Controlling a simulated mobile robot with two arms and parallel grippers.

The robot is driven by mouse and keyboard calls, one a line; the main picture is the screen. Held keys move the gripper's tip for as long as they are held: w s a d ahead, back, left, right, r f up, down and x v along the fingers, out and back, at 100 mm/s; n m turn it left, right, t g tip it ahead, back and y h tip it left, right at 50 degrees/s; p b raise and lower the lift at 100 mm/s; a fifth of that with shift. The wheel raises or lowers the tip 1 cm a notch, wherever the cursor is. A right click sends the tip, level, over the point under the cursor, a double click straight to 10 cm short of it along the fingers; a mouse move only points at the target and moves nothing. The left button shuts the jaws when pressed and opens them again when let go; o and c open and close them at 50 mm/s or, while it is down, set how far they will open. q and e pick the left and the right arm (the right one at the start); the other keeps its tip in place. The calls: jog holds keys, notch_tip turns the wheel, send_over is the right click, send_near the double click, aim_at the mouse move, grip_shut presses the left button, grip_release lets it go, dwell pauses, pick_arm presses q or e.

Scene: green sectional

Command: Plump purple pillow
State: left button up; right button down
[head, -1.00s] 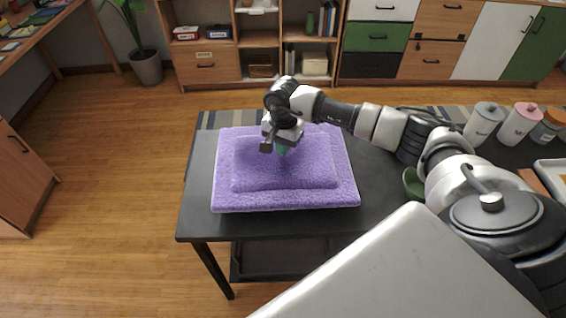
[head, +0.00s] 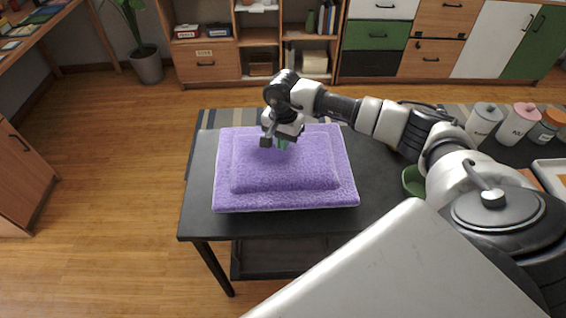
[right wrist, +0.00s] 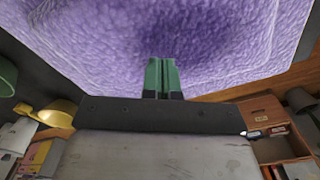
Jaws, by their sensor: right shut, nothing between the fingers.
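The purple pillow (head: 287,180) lies flat on a dark table (head: 200,222) in the head view, with a raised middle part. It fills the upper part of the right wrist view (right wrist: 100,45). My right gripper (head: 283,143) is over the back part of the pillow, pointing down. Its green fingers (right wrist: 163,78) are together with nothing between them. I cannot tell whether the fingertips touch the pillow. The wrist partly hides the pillow's back edge. My left gripper is not in view.
A green bowl (head: 413,181) stands on the table right of the pillow. Several canisters, including a pink-lidded one (head: 518,124), stand at the right. A potted plant (head: 146,66) and shelves line the back. The floor at left is clear.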

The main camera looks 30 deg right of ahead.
jog(key=shift+f, duration=0.15)
jog(key=shift+f+b, duration=1)
jog(key=shift+r, duration=0.1)
jog(key=shift+s+f, duration=0.15)
jog(key=shift+f, duration=0.1)
dwell(0.5)
jog(key=shift+r+p, duration=0.35)
jog(key=shift+r, duration=0.75)
